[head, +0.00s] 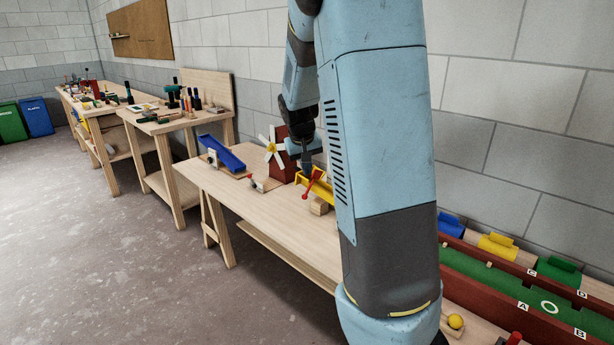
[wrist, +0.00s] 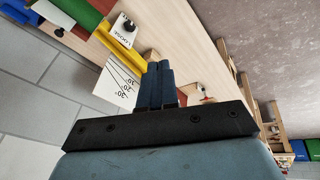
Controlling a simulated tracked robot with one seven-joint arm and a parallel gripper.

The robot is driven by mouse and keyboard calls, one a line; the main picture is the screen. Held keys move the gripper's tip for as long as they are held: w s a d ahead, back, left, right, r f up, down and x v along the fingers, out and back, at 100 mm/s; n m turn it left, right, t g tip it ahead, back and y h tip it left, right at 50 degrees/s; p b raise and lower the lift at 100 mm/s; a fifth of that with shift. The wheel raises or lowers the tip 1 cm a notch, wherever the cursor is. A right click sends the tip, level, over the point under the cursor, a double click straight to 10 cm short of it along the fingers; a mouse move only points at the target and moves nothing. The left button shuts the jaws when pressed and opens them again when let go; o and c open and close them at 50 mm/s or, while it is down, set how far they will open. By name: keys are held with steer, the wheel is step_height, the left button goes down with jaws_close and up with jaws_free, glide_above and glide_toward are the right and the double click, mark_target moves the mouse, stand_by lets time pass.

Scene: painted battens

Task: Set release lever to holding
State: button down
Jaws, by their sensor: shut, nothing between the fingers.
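A red lever (head: 311,184) with a round knob stands tilted beside a yellow trough (head: 325,190) on the middle bench in the head view; I take it for the release lever, but its setting cannot be told. My gripper (head: 306,170) points down close behind it; contact cannot be told. In the wrist view my gripper's dark blue fingers (wrist: 158,82) are together and empty, beside a white card (wrist: 117,82) with angle marks and a yellow batten (wrist: 122,55). A small white labelled block (wrist: 123,30) with a dark knob sits nearby; its lettering is hard to read.
A white-bladed wheel (head: 270,147) and a blue chute (head: 222,154) stand left of the trough. The bench's front (head: 265,210) is clear. A red-walled green lane (head: 500,285) lies at right. My arm hides part of the bench.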

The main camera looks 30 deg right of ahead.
mark_target(313, 175)
steer(key=w+d+f+n+h, duration=0.1)
steer(key=w+f+h, duration=0.1)
steer(key=w, duration=0.5)
steer(key=w+d+f+n+t+h, duration=0.1)
steer(key=w+f+n+h, duration=0.1)
steer(key=w+f, duration=0.3)
steer(key=w+d+f+n+t+h, duration=0.1)
steer(key=w+f+h, duration=0.3)
steer(key=w, duration=0.7)
steer(key=shift+d+f+n, duration=0.25)
steer(key=shift+d+n, duration=0.05)
steer(key=shift+d, duration=0.3)
steer(key=x, duration=1.4)
steer(key=shift+s, duration=0.1)
